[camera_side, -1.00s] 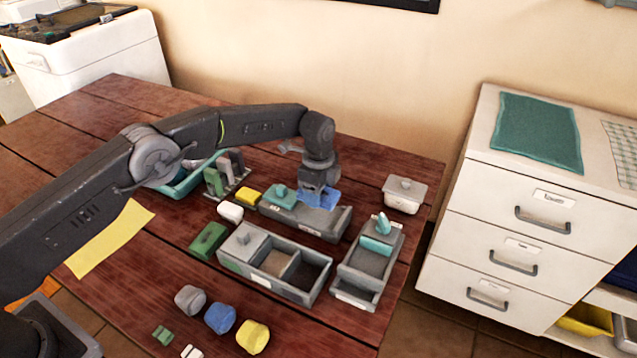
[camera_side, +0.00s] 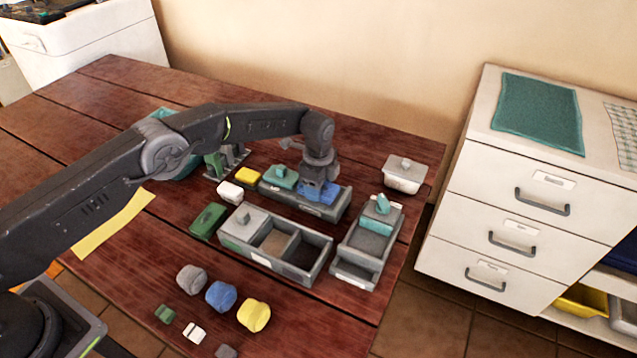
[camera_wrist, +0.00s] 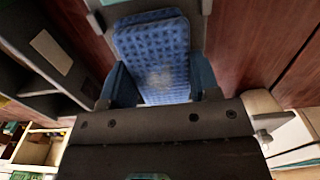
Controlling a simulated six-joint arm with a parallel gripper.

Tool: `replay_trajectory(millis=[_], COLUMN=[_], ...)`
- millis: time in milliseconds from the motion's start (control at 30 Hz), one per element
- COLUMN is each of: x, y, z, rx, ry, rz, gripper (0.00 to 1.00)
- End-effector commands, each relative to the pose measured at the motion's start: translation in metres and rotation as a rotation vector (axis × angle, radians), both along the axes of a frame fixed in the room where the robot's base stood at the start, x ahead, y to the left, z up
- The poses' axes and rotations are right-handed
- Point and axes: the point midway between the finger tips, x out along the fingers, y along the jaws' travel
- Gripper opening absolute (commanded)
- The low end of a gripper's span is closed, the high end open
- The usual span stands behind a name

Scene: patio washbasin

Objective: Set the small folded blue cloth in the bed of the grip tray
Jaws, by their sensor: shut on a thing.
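The small folded blue cloth (camera_wrist: 152,50) is a padded, patterned block between my gripper's blue fingers in the wrist view. In the side view the cloth (camera_side: 329,191) is at the right part of a long grey tray (camera_side: 327,213), which I take for the grip tray. A teal block with a knob (camera_side: 283,176) sits at that tray's left end. My gripper (camera_side: 316,190) is shut on the cloth and points down at the tray. The cloth appears low, within the tray's walls; whether it touches the bed is hidden.
A grey compartment box (camera_side: 310,272) stands in front, and another grey tray with a teal knobbed piece (camera_side: 350,275) stands to the right. A lidded white box (camera_side: 404,173) is at the back right. Several small blocks lie to the front and left.

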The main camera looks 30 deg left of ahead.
Motion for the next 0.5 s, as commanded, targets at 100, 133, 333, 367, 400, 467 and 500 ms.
replay_trajectory(millis=[100,133,333,367,400,467,500], x=[0.0001,0.0,0.0,0.0,0.0,0.0,0.0], y=[0.0,0.0,0.0,0.0,0.0,0.0,0.0], z=[0.0002,0.0002,0.0003,0.0003,0.0003,0.0003,0.0003], rx=[0.0,0.0,0.0,0.0,0.0,0.0,0.0], ry=[0.0,0.0,0.0,0.0,0.0,0.0,0.0], rz=[0.0,0.0,0.0,0.0,0.0,0.0,0.0], gripper=[0.34,0.34,0.6,0.63,0.67,0.73,0.76])
